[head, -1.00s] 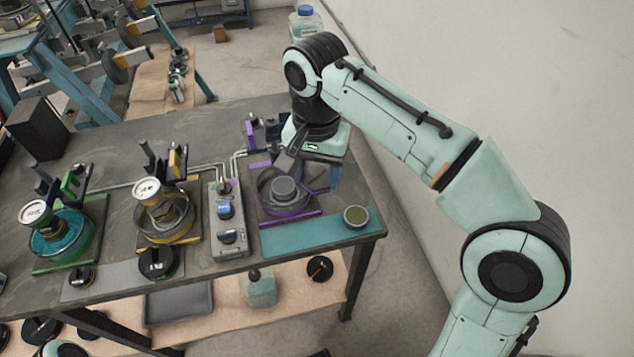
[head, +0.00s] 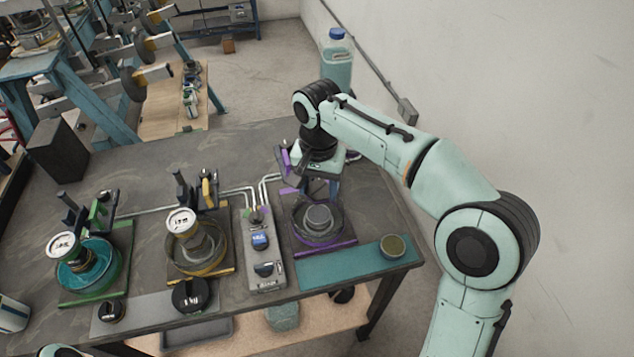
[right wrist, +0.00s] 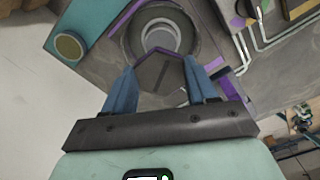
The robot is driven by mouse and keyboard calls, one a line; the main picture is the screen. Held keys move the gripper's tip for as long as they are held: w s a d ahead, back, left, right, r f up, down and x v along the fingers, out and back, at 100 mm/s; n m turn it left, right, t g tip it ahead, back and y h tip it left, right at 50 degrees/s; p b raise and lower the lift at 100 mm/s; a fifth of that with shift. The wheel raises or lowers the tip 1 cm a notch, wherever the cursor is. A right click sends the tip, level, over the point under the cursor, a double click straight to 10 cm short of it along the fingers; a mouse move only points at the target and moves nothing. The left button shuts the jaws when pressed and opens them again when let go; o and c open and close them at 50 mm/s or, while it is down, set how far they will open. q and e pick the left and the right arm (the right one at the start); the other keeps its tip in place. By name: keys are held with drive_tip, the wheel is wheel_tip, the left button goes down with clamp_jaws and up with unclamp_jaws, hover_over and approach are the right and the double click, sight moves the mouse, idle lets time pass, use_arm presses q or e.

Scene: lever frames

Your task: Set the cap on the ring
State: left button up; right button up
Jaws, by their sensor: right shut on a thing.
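The purple lever frame holds a dark round ring (head: 341,222) with a grey round block (head: 319,216) in its middle. The ring also shows in the right wrist view (right wrist: 190,45). A small round cap (head: 392,247) with an olive top lies apart on a teal mat (head: 340,268); the wrist view shows it at upper left (right wrist: 69,46). My right gripper (head: 312,184) is at the back of the purple frame, behind the ring. My left gripper is out of view.
Green (head: 90,265) and yellow (head: 200,250) lever frames stand to the left, each with a white-topped piece. A grey control box (head: 265,270) stands just left of the purple frame. A wall is on the right.

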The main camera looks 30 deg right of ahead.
sight(318, 191)
drive_tip(key=shift+f+b, duration=1.25)
drive_tip(key=shift+f, duration=0.45)
drive_tip(key=shift+f+b, duration=1.1)
drive_tip(key=shift+f, duration=0.85)
use_arm(q)
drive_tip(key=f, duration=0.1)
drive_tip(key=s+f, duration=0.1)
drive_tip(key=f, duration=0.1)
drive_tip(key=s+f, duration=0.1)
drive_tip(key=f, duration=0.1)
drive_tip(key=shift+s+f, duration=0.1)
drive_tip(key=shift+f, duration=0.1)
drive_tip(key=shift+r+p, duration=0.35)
drive_tip(key=shift+p, duration=0.05)
use_arm(e)
drive_tip(key=shift+f, duration=0.2)
drive_tip(key=o, duration=1.4)
drive_tip(key=shift+c, duration=0.2)
drive_tip(key=shift+r, duration=0.1)
